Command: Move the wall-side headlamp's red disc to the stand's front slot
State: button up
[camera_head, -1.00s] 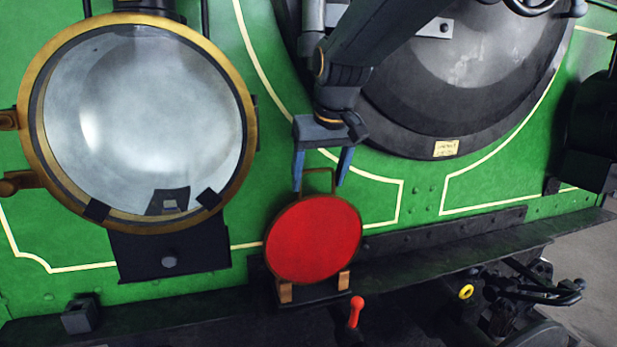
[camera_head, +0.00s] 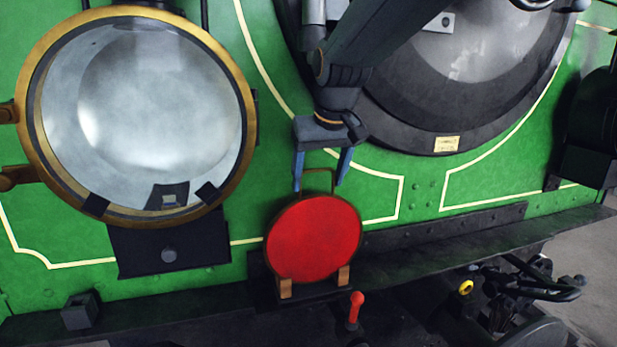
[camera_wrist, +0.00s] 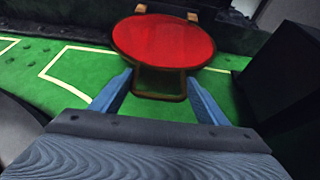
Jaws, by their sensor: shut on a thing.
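The red disc (camera_head: 314,240) stands upright at the dark stand (camera_head: 318,295), its lower edge at two small wooden posts. I cannot tell which slot it is in or whether it is fully seated. My gripper (camera_head: 318,187) points down from above, its blue fingers on either side of the disc's brass wire handle (camera_head: 320,170), shut on it. The wrist view shows the fingers (camera_wrist: 159,78) at the handle's sides, with the red disc (camera_wrist: 163,41) beyond. The large brass-rimmed headlamp (camera_head: 247,150) is at the left; no red disc shows in front of its glass.
A red-knobbed lever (camera_head: 356,300) stands just right of the stand. The dark ledge (camera_head: 430,255) runs along the green tram front. A dark box-like lamp (camera_head: 590,130) is at the right edge. A small dark block (camera_head: 80,311) sits lower left.

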jog(key=shift+f, duration=0.7)
dwell(1.1)
jog(key=o, duration=2.1)
jog(key=shift+r+p, duration=2.45)
jog(key=shift+r, duration=0.55)
jog(key=shift+f, duration=0.1)
